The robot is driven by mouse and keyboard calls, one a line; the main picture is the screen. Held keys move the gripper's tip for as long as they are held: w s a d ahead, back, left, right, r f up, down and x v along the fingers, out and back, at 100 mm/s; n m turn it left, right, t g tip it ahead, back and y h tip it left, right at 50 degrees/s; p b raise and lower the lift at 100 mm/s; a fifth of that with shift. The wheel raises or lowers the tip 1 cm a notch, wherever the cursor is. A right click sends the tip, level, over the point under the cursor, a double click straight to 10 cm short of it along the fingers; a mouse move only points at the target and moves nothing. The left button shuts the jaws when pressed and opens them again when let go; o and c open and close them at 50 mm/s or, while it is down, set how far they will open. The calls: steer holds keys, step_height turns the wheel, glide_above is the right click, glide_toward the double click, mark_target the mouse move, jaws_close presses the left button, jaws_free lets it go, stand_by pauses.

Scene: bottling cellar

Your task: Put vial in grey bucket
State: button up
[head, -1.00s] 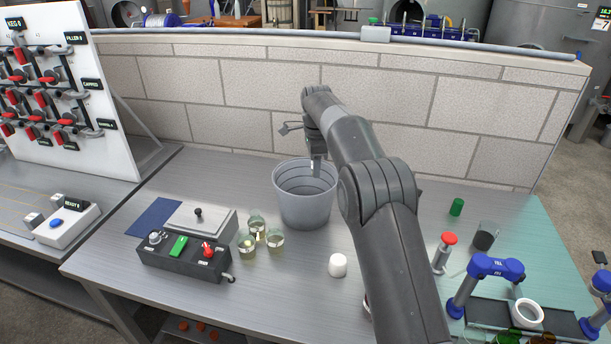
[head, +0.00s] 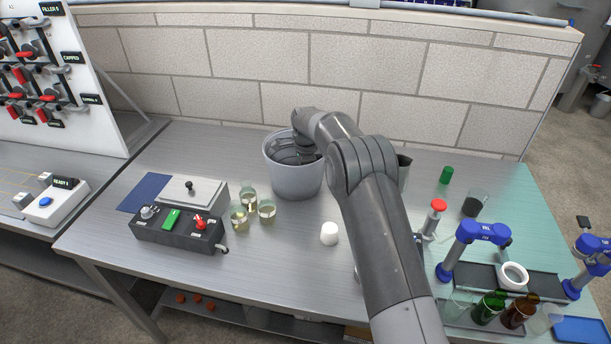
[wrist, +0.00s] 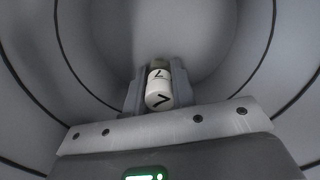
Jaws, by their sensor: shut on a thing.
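The grey bucket (head: 293,180) stands on the steel bench near the back wall, and its inner wall (wrist: 60,60) surrounds the wrist view. My gripper (wrist: 158,72) reaches down inside the bucket. It is shut on a small vial (wrist: 158,97) with a pale, dark-marked end and a greenish part beyond. The vial sits between the two fingers, above the bucket floor as far as I can see; whether it touches the floor I cannot tell. In the head view the bucket wall and my arm hide the fingers and the vial.
A white cap (head: 329,233) lies in front. A red-topped dispenser (head: 437,207), green cylinder (head: 446,174), dark mug (head: 475,204) and blue-clamped stand (head: 468,234) are at right.

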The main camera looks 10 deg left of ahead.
steer(key=shift+f, duration=0.2)
steer(key=o, duration=1)
step_height(320, 180, up, 12)
steer(key=shift+r, duration=0.2)
